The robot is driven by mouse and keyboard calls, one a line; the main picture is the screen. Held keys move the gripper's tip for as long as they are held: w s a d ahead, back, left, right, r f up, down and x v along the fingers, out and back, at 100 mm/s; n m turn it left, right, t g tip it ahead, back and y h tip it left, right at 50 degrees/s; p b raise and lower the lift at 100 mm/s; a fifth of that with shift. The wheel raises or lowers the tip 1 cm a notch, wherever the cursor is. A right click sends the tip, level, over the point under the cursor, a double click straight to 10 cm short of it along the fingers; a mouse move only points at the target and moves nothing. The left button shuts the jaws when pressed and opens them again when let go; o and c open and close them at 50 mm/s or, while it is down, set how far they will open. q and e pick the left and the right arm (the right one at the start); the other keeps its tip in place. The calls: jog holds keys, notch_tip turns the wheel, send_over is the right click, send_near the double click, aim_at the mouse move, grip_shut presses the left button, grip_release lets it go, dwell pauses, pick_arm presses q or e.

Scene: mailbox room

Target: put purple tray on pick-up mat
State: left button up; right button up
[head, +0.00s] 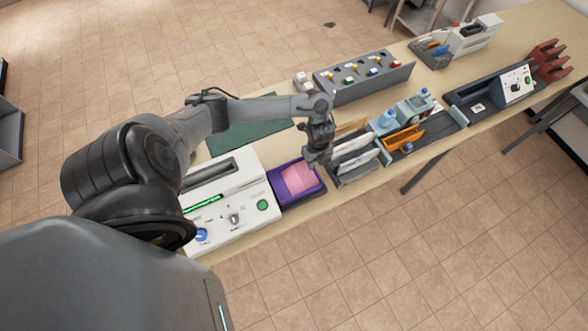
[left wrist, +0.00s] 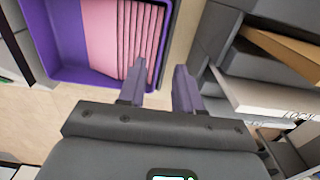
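The purple tray (head: 283,193) sits on the table to the right of the white machine, with pink sheets (head: 299,178) in it. In the left wrist view the tray (left wrist: 52,52) fills the upper left. My left gripper (head: 314,160) points down at the tray's right side. It is open, and its fingers (left wrist: 158,88) appear either side of the tray's right wall; contact cannot be told. A dark green mat (head: 240,140), seemingly the pick-up mat, lies flat behind the white machine, partly hidden by my arm. My right gripper is not in view.
The white machine (head: 236,218) with a green light stands left of the tray. A grey sorter with envelopes (head: 356,160) stands close to the tray's right. The visible part of the mat is bare.

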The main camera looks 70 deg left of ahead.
pick_arm(q)
jog(key=shift+f, duration=2.05)
grip_shut()
